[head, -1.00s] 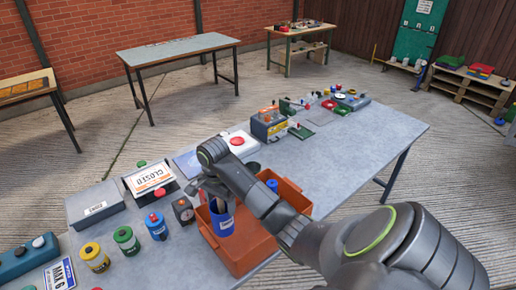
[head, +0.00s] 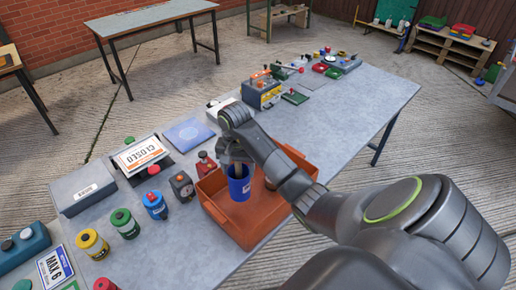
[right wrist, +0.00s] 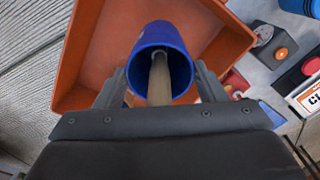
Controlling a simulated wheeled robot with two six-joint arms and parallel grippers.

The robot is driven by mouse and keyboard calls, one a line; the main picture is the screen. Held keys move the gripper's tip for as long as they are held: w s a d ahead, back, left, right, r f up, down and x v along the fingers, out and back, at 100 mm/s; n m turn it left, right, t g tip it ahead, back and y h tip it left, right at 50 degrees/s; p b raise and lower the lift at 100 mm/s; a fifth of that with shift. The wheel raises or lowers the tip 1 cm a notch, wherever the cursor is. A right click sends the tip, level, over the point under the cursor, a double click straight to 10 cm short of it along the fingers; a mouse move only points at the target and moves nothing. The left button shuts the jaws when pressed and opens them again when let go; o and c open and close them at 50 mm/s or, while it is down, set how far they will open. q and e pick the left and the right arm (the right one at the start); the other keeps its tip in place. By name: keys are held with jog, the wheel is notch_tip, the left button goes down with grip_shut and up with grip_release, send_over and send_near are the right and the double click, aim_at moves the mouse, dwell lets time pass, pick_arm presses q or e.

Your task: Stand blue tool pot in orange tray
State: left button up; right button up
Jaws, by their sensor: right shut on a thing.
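The blue tool pot (head: 239,188) is upright within the outline of the orange tray (head: 246,231) in the head view. My right gripper (head: 238,160) is above the tray and shut on the pot, with a finger on each side of its rim. In the right wrist view the pot (right wrist: 148,36) shows its open mouth, with a pale handle inside, and the tray (right wrist: 97,60) lies beyond it. The pot's base is hidden, so I cannot tell whether it touches the tray floor. My left gripper is not in view.
A dark gauge box (head: 182,186) and a red item (head: 205,165) sit close to the tray's left side. The table (head: 335,120) is clear to the right.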

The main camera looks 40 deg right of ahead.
aim_at(240, 178)
jog(key=shift+r+n, duration=0.3)
jog(key=shift+n, duration=0.1)
jog(key=shift+s+r, duration=0.1)
jog(key=shift+s, duration=0.05)
jog(key=shift+s+d+f+n+b, duration=0.1)
jog(key=shift+f+n+b, duration=0.05)
jog(key=shift+f+b, duration=0.4)
jog(key=shift+s+f+n+b, duration=0.1)
jog(key=shift+f+n+b, duration=0.05)
jog(key=shift+f+b, duration=0.3)
jog(key=f+b, duration=0.2)
jog(key=f, duration=0.1)
jog(key=shift+w+b, duration=0.2)
jog(key=shift+b, duration=0.2)
jog(key=shift+f, duration=0.2)
notch_tip(240, 178, down, 4)
jog(key=shift+s+f, duration=0.1)
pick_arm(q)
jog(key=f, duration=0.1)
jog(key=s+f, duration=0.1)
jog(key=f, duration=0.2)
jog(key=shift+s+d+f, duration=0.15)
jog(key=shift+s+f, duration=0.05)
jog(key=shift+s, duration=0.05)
pick_arm(e)
jog(key=shift+f, duration=0.2)
